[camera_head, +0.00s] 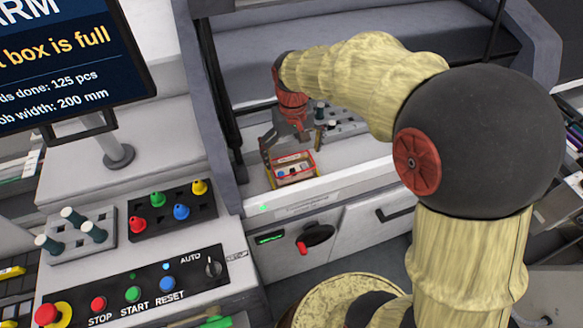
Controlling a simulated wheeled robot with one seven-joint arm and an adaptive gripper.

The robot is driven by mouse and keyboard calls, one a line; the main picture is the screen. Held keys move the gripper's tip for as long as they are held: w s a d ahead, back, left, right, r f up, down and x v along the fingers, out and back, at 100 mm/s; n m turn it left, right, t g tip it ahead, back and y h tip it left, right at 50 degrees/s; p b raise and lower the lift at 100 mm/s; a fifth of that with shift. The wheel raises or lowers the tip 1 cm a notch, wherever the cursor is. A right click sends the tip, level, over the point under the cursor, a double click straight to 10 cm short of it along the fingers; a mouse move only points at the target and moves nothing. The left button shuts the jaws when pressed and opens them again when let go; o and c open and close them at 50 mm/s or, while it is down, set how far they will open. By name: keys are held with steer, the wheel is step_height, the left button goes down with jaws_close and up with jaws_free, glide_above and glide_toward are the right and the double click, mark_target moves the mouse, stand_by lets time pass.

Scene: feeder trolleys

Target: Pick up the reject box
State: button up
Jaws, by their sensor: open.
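The reject box (297,181) is a small box with red and yellow edges, standing on the light shelf of the machine behind its front edge. Small items show inside it. My gripper (291,153) is open and points down at the box's far side, with one finger at its left and the other towards its right. I cannot tell whether the fingers touch the box. The far wall of the box is partly hidden by my gripper.
A grey rack with dark pegs (345,124) stands right behind the box. The machine's front panel has a red-and-black handle (316,238). At left are a control panel (135,292), a tray of coloured nozzles (172,210) and a monitor (75,60) reading "box is full".

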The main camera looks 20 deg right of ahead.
mark_target(293, 170)
steer(key=f+b, duration=0.1)
steer(key=f, duration=0.2)
steer(key=f+b, duration=0.1)
steer(key=f, duration=0.1)
steer(key=shift+w+d+f+b, duration=0.15)
steer(key=shift+w+f+b, duration=0.1)
steer(key=shift+f+b, duration=0.1)
steer(key=shift+r, duration=0.1)
steer(key=c, duration=0.3)
steer(key=c, duration=0.6)
